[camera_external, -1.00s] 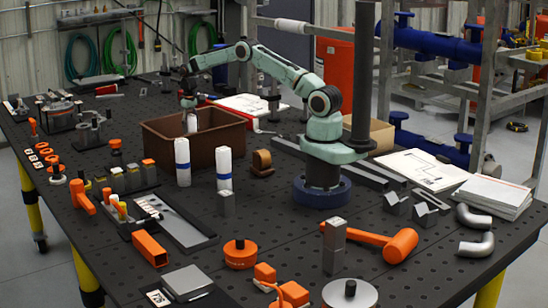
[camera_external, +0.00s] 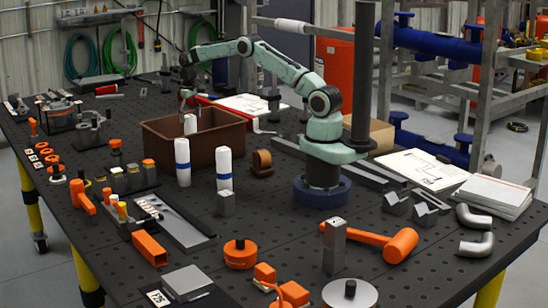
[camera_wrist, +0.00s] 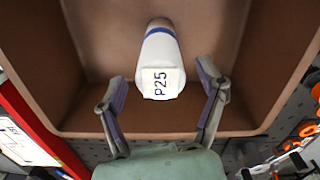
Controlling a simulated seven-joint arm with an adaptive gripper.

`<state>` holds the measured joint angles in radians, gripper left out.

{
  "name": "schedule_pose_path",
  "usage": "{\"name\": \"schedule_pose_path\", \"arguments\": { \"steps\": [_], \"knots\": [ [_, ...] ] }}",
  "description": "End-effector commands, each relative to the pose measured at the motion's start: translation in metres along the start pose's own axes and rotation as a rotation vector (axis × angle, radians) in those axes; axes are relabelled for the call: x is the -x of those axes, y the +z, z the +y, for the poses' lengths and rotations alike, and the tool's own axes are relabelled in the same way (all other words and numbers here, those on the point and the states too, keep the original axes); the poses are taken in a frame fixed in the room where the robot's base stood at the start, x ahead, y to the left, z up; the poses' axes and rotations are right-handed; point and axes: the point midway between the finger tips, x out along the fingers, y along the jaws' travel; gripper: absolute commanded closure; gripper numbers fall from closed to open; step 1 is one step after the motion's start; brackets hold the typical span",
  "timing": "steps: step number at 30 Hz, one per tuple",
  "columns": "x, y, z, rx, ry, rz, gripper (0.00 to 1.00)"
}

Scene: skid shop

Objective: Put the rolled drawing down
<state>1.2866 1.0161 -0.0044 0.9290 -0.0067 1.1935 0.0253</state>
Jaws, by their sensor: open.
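A white rolled drawing (camera_external: 190,125) with a blue band stands in the brown bin (camera_external: 215,155). In the wrist view the roll (camera_wrist: 158,60) shows its end tag "P25" towards me, and the bin's wall and floor (camera_wrist: 100,35) surround it. My gripper (camera_external: 187,98) is above the bin, over the roll. In the wrist view its two fingers are spread wide on either side of the roll's near end, with gaps at both sides. The roll's lower part is hidden by the bin wall in the outside view.
Two more white rolls, a left one (camera_external: 182,162) and a right one (camera_external: 224,168), stand upright in front of the bin. A red tool (camera_external: 225,110) and a drawing sheet (camera_external: 252,104) lie behind it. A brown tape roll (camera_external: 262,162) stands to its right.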

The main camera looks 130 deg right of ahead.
Motion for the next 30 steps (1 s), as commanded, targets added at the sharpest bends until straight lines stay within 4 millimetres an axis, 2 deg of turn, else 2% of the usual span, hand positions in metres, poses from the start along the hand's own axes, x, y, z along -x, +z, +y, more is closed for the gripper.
{"name": "schedule_pose_path", "arguments": {
  "steps": [3, 10, 15, 23, 26, 29, 30],
  "knots": [
    [0.031, -0.001, 0.0, 0.0, 0.0, 0.006, 0.28],
    [0.073, -0.001, 0.0, 0.0, 0.0, 0.003, 0.28],
    [0.085, 0.0, 0.0, 0.0, 0.0, 0.001, 0.28],
    [0.088, 0.002, -0.005, 0.011, 0.0, 0.001, 0.28],
    [0.104, 0.015, -0.038, 0.081, -0.001, 0.002, 0.28],
    [0.132, 0.057, -0.102, 0.236, -0.004, 0.003, 0.28],
    [0.145, 0.084, -0.131, 0.316, -0.006, 0.002, 0.28]
  ]
}}
